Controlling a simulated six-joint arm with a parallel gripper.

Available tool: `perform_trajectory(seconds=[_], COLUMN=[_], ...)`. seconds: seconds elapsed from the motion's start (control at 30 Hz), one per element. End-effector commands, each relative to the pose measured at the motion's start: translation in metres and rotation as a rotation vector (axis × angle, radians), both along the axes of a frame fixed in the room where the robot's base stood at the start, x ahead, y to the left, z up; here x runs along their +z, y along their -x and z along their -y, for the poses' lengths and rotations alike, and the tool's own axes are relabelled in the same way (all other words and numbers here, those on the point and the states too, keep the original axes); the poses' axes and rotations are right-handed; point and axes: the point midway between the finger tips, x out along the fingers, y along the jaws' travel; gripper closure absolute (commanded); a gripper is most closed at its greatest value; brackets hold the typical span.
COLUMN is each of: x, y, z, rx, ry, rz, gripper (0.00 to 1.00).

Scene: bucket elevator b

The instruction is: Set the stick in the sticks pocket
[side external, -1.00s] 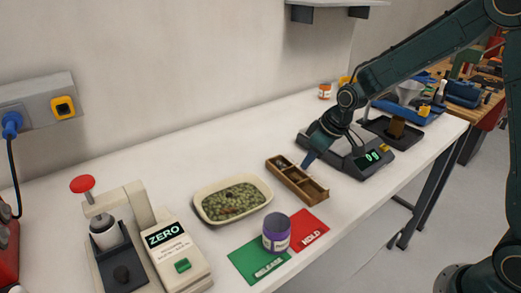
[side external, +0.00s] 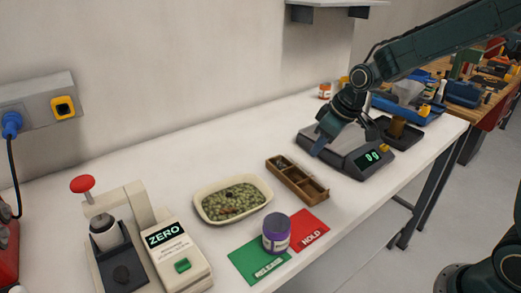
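A brown wooden tray with compartments (side external: 312,195) sits on the white bench, left of the scale; it looks like the holder of the pockets. Small dark contents show in its far compartment, too small to name. I cannot make out a separate stick. My gripper (side external: 319,150) points down over the left part of the dark scale (side external: 345,157), a little up and right of the tray. Its fingertips are small and partly hidden, so I cannot tell whether they are open or hold anything.
A cream dish of green bits (side external: 206,211) stands left of the tray. A purple-labelled jar (side external: 276,235) stands where the green RELEASE card (side external: 250,265) and red HOLD card (side external: 310,229) meet. A press with a ZERO panel (side external: 167,236) is front left. Open bench lies behind the dish.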

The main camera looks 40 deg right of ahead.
Motion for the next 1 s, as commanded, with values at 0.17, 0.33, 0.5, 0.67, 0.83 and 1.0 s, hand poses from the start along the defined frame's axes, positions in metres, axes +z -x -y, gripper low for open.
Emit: perform_trajectory(seconds=[0.17,0.33,0.5,0.67,0.83,1.0], x=[0.001,0.011,0.033,0.059,0.082,0.099], y=[0.001,0.009,0.030,0.062,0.101,0.141], z=[0.000,-0.001,-0.003,-0.006,-0.007,-0.008], rx=[0.000,-0.010,-0.033,-0.068,-0.113,-0.157], ry=[0.001,0.003,0.009,0.016,0.020,0.018], rz=[0.000,0.005,0.015,0.028,0.042,0.056], gripper=[0.79,0.79,0.79,0.79,0.79,0.79])
